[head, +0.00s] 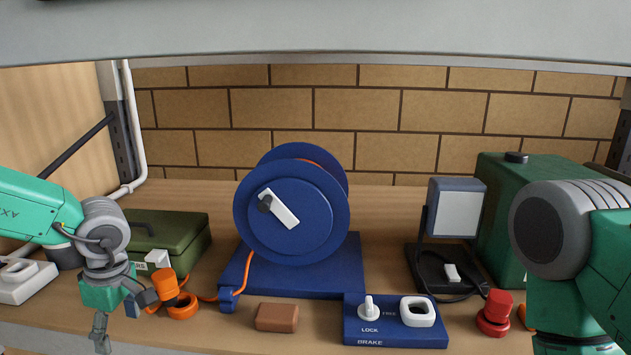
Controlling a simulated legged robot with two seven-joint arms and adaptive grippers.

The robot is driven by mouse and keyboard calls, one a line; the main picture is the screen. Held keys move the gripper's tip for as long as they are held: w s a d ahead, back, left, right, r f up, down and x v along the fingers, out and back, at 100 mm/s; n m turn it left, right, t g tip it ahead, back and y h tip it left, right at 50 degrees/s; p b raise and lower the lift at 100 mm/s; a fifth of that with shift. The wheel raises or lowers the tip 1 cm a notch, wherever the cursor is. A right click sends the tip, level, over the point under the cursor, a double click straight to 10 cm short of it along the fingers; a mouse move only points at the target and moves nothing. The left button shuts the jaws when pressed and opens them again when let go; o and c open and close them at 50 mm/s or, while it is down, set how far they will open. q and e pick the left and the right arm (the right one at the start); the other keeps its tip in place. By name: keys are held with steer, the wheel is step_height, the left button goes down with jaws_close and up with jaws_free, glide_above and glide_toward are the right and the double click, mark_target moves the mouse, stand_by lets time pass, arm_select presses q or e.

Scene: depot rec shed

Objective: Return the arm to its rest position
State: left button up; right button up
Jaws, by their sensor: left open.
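My left arm comes in from the left edge, and its gripper (122,320) hangs low at the front left with its fingers apart. Nothing shows between the fingers. It is in front of the green metal box (180,232) and just left of an orange plug (167,286). My right arm fills the right edge and points down; its gripper is out of the picture below.
A blue cable reel (290,215) with a white crank stands mid-bench. A brown block (277,317) and a blue brake panel (395,322) lie in front. A work lamp (455,208), red knob (494,312) and green can (500,200) stand right. A grey shelf edge (320,30) crosses the top.

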arm_select(q)
steer(key=s+d+f+m+t+y+b, duration=0.15)
steer(key=s+f+m+b, duration=0.3)
steer(key=f, duration=0.85)
steer(key=s+d+f+m+t+y+b, duration=0.15)
steer(key=s+f+m+b, duration=0.35)
steer(key=f, duration=0.8)
steer(key=s+d+f+m+g+h+b, duration=0.1)
steer(key=s+f+m, duration=0.3)
steer(key=s, duration=0.5)
steer(key=s+d+f+m+g+h+b, duration=0.1)
steer(key=s+d+f+m+h+b, duration=0.1)
steer(key=s, duration=0.8)
step_height(320, 180, down, 3)
steer(key=shift+s+d+m+g+h, duration=0.25)
steer(key=shift+d+m+g+h, duration=0.25)
steer(key=shift+m+h, duration=0.5)
steer(key=shift+w, duration=0.15)
steer(key=shift+o, duration=0.3)
steer(key=shift+d, duration=0.1)
